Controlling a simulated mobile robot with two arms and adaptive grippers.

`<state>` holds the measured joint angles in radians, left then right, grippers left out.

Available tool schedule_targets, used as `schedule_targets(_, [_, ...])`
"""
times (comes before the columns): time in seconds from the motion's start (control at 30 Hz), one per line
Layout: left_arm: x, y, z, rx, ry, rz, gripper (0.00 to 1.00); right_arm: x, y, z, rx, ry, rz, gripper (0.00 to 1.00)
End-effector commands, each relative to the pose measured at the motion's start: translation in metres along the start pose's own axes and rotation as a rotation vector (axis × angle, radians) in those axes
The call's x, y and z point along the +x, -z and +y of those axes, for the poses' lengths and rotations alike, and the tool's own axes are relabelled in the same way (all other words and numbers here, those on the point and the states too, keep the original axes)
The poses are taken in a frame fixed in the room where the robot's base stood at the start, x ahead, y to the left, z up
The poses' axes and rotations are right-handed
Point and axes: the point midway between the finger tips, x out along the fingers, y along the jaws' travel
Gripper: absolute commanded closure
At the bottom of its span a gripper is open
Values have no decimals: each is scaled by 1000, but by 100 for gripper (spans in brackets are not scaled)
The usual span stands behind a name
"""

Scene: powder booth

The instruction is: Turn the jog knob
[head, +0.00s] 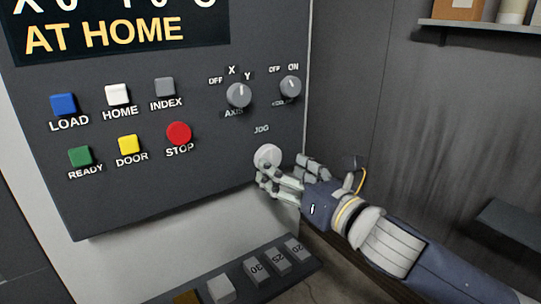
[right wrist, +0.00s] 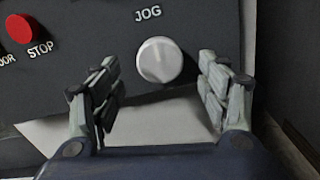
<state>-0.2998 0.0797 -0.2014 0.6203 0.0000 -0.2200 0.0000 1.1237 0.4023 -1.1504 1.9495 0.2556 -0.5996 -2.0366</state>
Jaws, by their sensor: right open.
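The jog knob (head: 268,156) is a round, light grey dial under the JOG label, at the lower right of the dark control panel (head: 210,190). It also shows in the right wrist view (right wrist: 159,60), near the middle top. My right gripper (head: 277,176) is at the knob, coming from the lower right. In the right wrist view its two fingers (right wrist: 160,95) are spread, one on each side of the knob. Gaps show between the fingers and the knob there, and the gripper holds nothing. My left gripper is in neither view.
The red STOP button (head: 178,133) and the AXIS selector (head: 239,95) are near the knob. A coolant-like on/off dial (head: 290,86) sits above right. A ledge with numbered blocks (head: 258,270) lies below the panel. A shelf (head: 480,26) is at the upper right.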

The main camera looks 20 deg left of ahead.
Motion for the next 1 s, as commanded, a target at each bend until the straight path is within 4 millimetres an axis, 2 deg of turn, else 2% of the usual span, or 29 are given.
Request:
schedule_targets(0.1, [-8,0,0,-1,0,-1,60,21,-2,1,3,-1,0,31])
schedule_targets(0.3, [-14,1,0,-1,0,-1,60,44,-2,0,3,0,-1,31])
schedule_targets(0.5, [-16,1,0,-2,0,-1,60,54,-1,0,1,-1,-1,31])
schedule_targets(0.77, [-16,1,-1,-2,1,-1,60,55,0,0,1,0,-1,31])
schedule_targets(0.83, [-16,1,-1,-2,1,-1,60,55,0,0,1,0,-1,42])
schedule_targets(0.97, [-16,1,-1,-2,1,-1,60,55,0,0,1,0,-1,72])
schedule_targets(1.0, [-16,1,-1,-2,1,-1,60,55,0,0,1,0,-1,75])
